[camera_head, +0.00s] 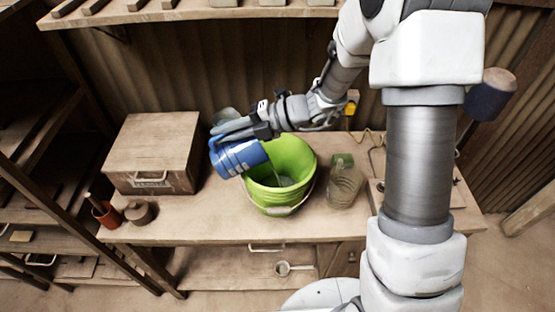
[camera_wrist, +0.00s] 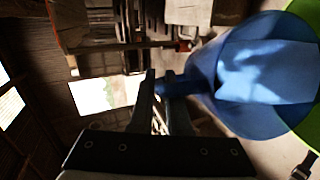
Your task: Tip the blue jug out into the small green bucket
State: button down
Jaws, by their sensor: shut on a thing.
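The blue jug (camera_head: 238,158) is tilted on its side at the left rim of the green bucket (camera_head: 291,152), its mouth end toward the bucket. My gripper (camera_head: 228,130) is shut on the jug's handle side and holds it up from behind. In the wrist view the fingers (camera_wrist: 164,92) close on the blue handle, and the jug (camera_wrist: 225,98) shows its lighter inside. The green bucket (camera_wrist: 309,30) shows at the right edge there. The bucket stands upright on the bench, with something pale at its bottom. I cannot tell whether the jug still holds anything.
A wooden box (camera_head: 150,155) stands left of the bucket, with a small brown pot (camera_head: 139,212) and a reddish cup (camera_head: 106,214) before it. A glass jar (camera_head: 344,184) with a green top stands close on the right. A shelf (camera_head: 190,14) runs above.

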jog(key=shift+w+d+r+p, duration=0.2)
jog(key=shift+d+r+p, duration=0.1)
jog(key=shift+d, duration=0.2)
jog(key=shift+w+d+r+m+y+p, duration=0.2)
jog(key=shift+d+y+p, duration=0.15)
jog(key=shift+d, duration=0.2)
jog(key=shift+w+d+r+m+y+p, duration=0.1)
jog(key=shift+w+d+r+y+p, duration=0.1)
jog(key=shift+d+y, duration=0.25)
jog(key=shift+d+r, duration=0.1)
jog(key=shift+d, duration=0.1)
jog(key=shift+w+d+r+y+p, duration=0.15)
jog(key=shift+d+r+y+p, duration=0.05)
jog(key=shift+d+y+p, duration=0.2)
jog(key=shift+w+d+r+y+p, duration=0.1)
jog(key=shift+d+r+y+p, duration=0.1)
jog(key=shift+d+y+p, duration=0.15)
jog(key=shift+d+m, duration=0.2)
jog(key=shift+m, duration=0.1)
